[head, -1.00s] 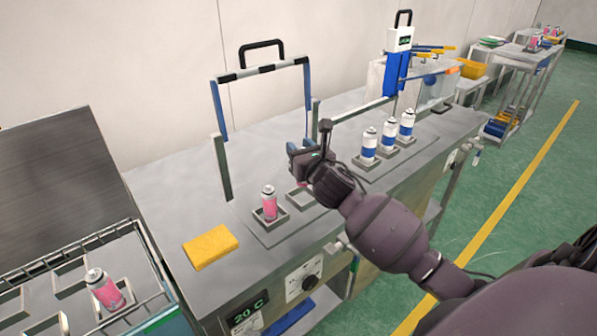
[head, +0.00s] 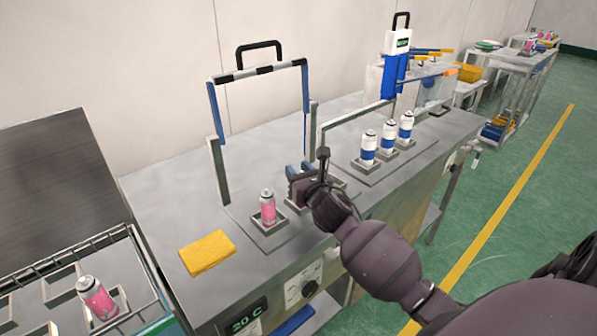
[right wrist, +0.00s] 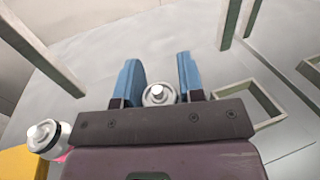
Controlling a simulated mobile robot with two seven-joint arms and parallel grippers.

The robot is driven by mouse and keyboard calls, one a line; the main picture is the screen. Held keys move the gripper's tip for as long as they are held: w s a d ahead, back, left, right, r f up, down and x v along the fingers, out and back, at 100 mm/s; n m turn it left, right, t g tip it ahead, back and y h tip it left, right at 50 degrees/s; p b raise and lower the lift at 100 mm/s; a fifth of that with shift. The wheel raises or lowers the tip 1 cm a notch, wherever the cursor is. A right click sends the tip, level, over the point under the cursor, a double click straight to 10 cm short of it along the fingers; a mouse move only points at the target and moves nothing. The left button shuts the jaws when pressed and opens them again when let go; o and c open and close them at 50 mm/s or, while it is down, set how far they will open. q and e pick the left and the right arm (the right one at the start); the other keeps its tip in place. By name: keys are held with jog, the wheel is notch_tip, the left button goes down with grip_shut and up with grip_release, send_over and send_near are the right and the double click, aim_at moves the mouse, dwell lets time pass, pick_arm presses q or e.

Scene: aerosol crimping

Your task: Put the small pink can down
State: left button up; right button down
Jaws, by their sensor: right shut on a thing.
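My right gripper (head: 301,171) is over the front mat on the bench, just right of a standing pink can (head: 267,207). In the right wrist view its blue fingers (right wrist: 160,82) are shut on a small can (right wrist: 158,94), of which only the pale top shows. In the head view the held can is hidden behind my gripper, so I cannot tell whether its base touches anything. The standing pink can sits upright in a square holder, and its white top shows in the right wrist view (right wrist: 43,137). My left gripper is not in view.
An empty square holder (right wrist: 250,103) lies right of the held can. Blue-banded white cans (head: 387,138) stand in holders further right. A gate-like frame (head: 218,168) rises behind my gripper. A yellow sponge (head: 207,253) and a rack with another pink can (head: 96,297) are left.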

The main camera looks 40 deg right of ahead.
jog(key=c, duration=0.8)
grip_release()
jog(key=shift+o, duration=0.3)
jog(key=shift+r, duration=0.1)
jog(key=s+a, duration=0.2)
jog(key=s, duration=0.9)
jog(key=shift+s+p, duration=0.4)
jog(key=shift+p, duration=0.05)
